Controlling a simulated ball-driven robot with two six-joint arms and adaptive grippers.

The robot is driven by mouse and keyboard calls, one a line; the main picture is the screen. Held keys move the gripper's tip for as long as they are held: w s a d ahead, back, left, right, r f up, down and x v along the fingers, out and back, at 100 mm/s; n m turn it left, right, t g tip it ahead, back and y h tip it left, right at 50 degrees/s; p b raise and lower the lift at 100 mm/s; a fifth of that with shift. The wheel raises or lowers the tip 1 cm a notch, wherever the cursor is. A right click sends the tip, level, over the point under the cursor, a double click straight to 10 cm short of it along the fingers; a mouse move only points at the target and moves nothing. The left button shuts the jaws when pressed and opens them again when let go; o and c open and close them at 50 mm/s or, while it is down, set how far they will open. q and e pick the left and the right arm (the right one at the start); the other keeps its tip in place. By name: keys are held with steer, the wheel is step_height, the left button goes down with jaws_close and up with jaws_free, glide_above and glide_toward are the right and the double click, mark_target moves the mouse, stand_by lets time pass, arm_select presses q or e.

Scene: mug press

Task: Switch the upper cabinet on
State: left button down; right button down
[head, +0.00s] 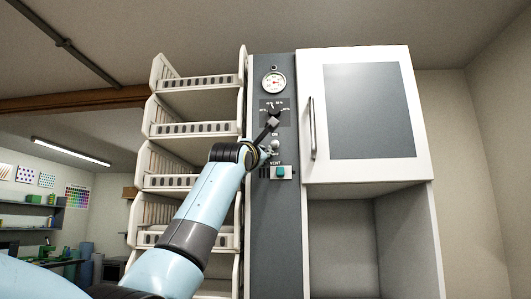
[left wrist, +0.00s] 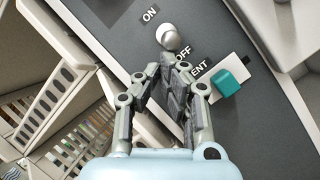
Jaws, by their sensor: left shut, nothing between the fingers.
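The upper cabinet (head: 409,165) has a white frame, a grey door panel and a vertical handle, and its door is shut. To its left is a dark grey control panel (head: 262,220). The metal toggle switch (head: 275,145) is on this panel; it shows in the left wrist view (left wrist: 168,38) between the ON and OFF labels. Which way its lever tilts I cannot tell. My left gripper (head: 266,152) is shut and empty at the panel. In the left wrist view its fingertips (left wrist: 172,62) are close below the switch, by OFF; touching or apart is unclear. My right gripper is not in view.
Above the switch are a black dial (head: 274,108) and a round gauge (head: 274,82). A teal VENT button (head: 281,172) is just below the switch, close beside my fingers in the left wrist view (left wrist: 228,84). White slatted shelves (head: 190,129) stand left of the panel.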

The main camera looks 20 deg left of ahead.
arm_select(q)
steer(key=shift+s+r, duration=0.1)
steer(key=shift+r, duration=0.15)
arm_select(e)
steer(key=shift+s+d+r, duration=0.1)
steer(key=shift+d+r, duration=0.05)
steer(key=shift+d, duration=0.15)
arm_select(q)
steer(key=shift+s+r, duration=0.15)
steer(key=shift+r, duration=0.1)
steer(key=shift+s+r, duration=0.1)
steer(key=shift+r, duration=0.15)
steer(key=shift+d, duration=0.1)
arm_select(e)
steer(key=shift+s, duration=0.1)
